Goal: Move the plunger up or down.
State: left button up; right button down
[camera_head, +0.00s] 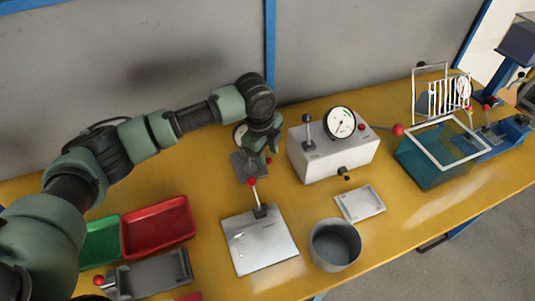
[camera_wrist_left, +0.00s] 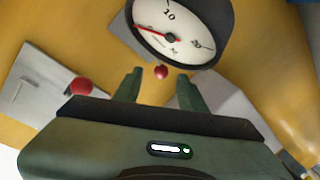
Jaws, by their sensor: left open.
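My left gripper (camera_head: 261,158) is open, over the back middle of the bench. In the left wrist view its two fingers (camera_wrist_left: 160,78) stand apart. A small red knob (camera_wrist_left: 161,72) shows between the fingertips, just below a round white dial gauge (camera_wrist_left: 172,36) with a red needle. The knob may be the plunger's end; I cannot tell whether a finger touches it. In the head view the small red knob (camera_head: 268,161) sits beside the fingers. The gauge (camera_head: 239,136) is mostly hidden behind my wrist, above a grey base (camera_head: 240,168). My right gripper is out of view.
A metal plate with a red-knobbed lever (camera_head: 253,182) stands just in front. To the right is a white gauge box (camera_head: 330,160). A grey pot (camera_head: 335,246), a small tray (camera_head: 361,203), a red bin (camera_head: 158,227) and a teal box (camera_head: 425,170) occupy the bench.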

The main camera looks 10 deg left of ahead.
pick_arm(q)
jog(key=shift+w+f, duration=0.15)
jog(key=shift+f, duration=0.4)
jog(key=shift+w+f, duration=0.15)
jog(key=shift+f, duration=0.35)
grip_shut()
dwell(0.6)
